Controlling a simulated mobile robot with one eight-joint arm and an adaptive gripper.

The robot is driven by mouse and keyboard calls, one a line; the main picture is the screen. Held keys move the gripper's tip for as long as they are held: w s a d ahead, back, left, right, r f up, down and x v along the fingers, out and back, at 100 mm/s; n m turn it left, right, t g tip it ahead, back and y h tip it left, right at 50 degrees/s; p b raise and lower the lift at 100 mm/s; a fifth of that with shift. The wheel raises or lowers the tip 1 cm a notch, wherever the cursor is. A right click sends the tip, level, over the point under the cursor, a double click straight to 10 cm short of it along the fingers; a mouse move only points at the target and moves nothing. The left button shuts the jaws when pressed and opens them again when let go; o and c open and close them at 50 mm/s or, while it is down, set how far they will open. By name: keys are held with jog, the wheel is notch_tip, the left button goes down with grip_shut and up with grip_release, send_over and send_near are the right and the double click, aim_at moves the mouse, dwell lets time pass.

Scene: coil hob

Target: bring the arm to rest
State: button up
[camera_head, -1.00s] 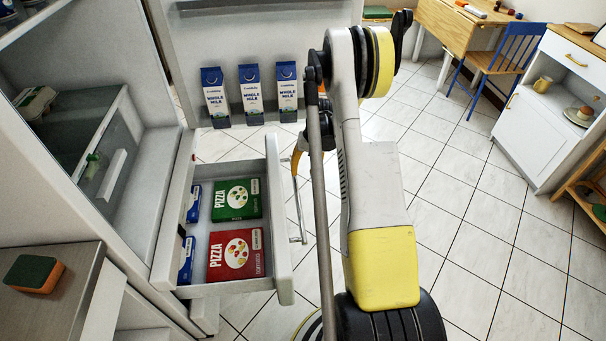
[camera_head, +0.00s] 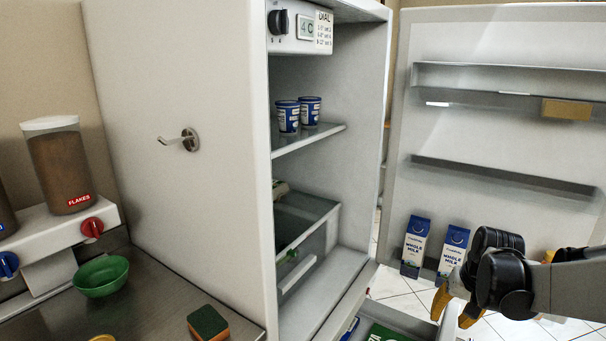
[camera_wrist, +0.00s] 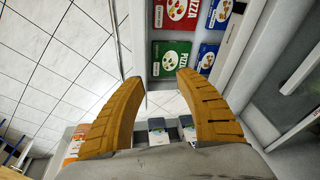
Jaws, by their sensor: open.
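My gripper (camera_head: 452,308) is at the lower right of the head view, with its yellow fingers pointing down and left. In the wrist view my gripper (camera_wrist: 157,80) has its two fingers well apart, with nothing between them. It is open and empty. The pulled-out fridge drawer shows beyond the fingertips in the wrist view. A green pizza box (camera_wrist: 169,60), a red pizza box (camera_wrist: 177,12) and blue boxes (camera_wrist: 207,57) lie in it. In the head view most of the drawer is cut off by the lower edge. I cannot tell how close the fingers are to it.
The open fridge door (camera_head: 500,130) stands behind my gripper, holding milk cartons (camera_head: 416,245). Blue-and-white tubs (camera_head: 288,117) stand on a fridge shelf. A green bowl (camera_head: 102,277) and a sponge (camera_head: 208,322) are on the counter at left. Tiled floor (camera_wrist: 40,70) is clear beside the drawer.

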jog(key=s+a+r+n+t, duration=0.2)
jog(key=s+a+r, duration=0.2)
jog(key=s+a, duration=0.4)
jog(key=s+a+r+n+t, duration=0.2)
jog(key=s+a+r, duration=0.2)
jog(key=s+a, duration=0.5)
jog(key=shift+s+a+r, duration=0.25)
jog(key=shift+a+r, duration=0.15)
jog(key=shift+a, duration=0.15)
